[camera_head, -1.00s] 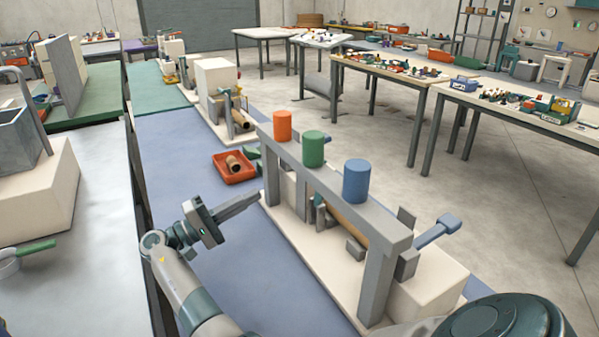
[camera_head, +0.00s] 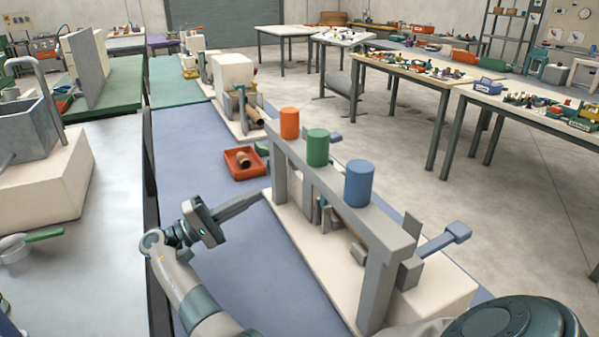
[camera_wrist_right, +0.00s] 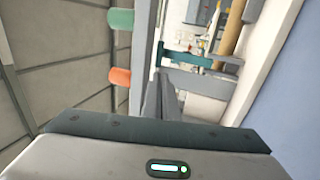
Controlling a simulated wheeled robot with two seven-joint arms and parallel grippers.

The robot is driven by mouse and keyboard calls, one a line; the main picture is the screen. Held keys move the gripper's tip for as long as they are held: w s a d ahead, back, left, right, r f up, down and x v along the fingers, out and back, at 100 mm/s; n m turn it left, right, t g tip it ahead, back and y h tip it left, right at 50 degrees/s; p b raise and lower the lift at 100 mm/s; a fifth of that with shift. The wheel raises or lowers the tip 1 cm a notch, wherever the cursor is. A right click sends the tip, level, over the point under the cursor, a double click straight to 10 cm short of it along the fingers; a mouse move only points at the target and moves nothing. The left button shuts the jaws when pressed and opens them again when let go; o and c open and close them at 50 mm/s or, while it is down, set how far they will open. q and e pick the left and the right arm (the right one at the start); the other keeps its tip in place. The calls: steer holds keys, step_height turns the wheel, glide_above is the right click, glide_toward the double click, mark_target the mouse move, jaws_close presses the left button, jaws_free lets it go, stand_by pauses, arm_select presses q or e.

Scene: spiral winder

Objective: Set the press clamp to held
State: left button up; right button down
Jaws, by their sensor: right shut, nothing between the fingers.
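The spiral winder has a grey overhead frame (camera_head: 330,197) on a cream base. An orange cylinder (camera_head: 289,123), a green cylinder (camera_head: 317,147) and a blue cylinder (camera_head: 359,183) stand on its top bar. A blue handle (camera_head: 457,233) sticks out at its near end. I cannot tell which part is the press clamp or how it is set. My right gripper (camera_head: 261,197) is shut and empty, its tips close to the frame's far post. In the right wrist view the shut fingers (camera_wrist_right: 165,95) point toward a teal bar (camera_wrist_right: 190,58) and brown tube (camera_wrist_right: 232,30). My left gripper is not in view.
A red tray (camera_head: 232,175) with a cardboard tube lies on the blue bench top beyond my right gripper. Another cream machine (camera_head: 231,70) stands farther back. A sink (camera_head: 30,130) stands at left.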

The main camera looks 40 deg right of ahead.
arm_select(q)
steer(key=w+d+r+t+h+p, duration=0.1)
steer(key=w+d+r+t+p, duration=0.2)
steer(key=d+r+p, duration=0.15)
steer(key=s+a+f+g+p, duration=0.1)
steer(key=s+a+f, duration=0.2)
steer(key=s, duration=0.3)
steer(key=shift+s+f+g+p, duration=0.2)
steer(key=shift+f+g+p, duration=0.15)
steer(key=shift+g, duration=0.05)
arm_select(e)
steer(key=x, duration=1.4)
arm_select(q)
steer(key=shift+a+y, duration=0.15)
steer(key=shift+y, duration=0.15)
arm_select(e)
steer(key=shift+f, duration=0.1)
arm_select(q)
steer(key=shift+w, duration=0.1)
arm_select(e)
steer(key=shift+d, duration=0.1)
